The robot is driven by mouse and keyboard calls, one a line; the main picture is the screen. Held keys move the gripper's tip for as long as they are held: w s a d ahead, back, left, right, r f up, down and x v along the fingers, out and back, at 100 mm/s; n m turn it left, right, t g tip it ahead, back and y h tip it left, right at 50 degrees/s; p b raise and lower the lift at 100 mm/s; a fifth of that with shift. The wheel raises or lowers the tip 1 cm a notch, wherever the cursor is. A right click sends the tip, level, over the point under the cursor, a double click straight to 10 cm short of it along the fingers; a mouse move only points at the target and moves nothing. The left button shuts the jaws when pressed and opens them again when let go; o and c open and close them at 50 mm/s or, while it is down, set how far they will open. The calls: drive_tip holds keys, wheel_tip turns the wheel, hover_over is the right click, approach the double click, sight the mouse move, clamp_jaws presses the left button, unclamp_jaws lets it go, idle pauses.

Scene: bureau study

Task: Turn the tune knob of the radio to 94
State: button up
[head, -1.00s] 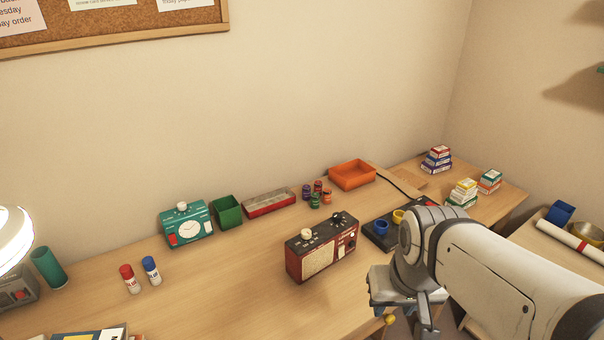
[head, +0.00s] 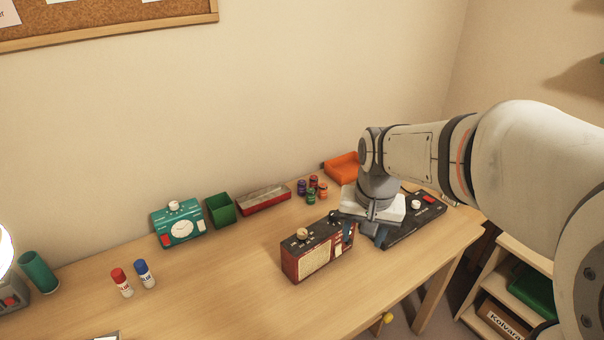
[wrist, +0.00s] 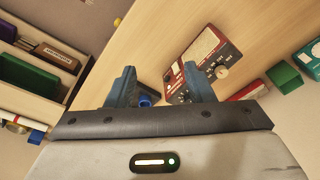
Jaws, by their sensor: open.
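The red and black radio (head: 318,256) stands on the desk with a pale speaker grille on its front. A cream knob (head: 302,233) sits on its dark top. The radio also shows in the wrist view (wrist: 204,48), with the cream knob (wrist: 222,72) near its lower right corner. My gripper (head: 364,236) points down over the radio's right end, its two blue fingers apart with nothing held. In the wrist view the right finger overlaps the radio's dark end. My gripper hides that end in the head view. The markings are too small to read.
A dark board (head: 415,222) with a red part lies right of the radio.

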drive_tip(key=w+a+f+m, duration=0.1)
drive_tip(key=w+a, duration=0.4)
drive_tip(key=w, duration=0.2)
drive_tip(key=m+g+p, duration=0.1)
drive_tip(key=m+p, duration=0.1)
hover_over(303, 231)
drive_tip(key=f, duration=0.5)
drive_tip(key=shift+s+d, duration=0.2)
drive_tip(key=shift+s, duration=0.05)
drive_tip(key=shift+w+a+f, duration=0.1)
drive_tip(key=shift+a+f, duration=0.05)
drive_tip(key=shift+f, duration=0.05)
wheel_tip(303, 231, down, 7)
drive_tip(key=shift+a+f, duration=0.1)
drive_tip(key=shift+f, duration=0.1)
drive_tip(key=shift+c, duration=0.6)
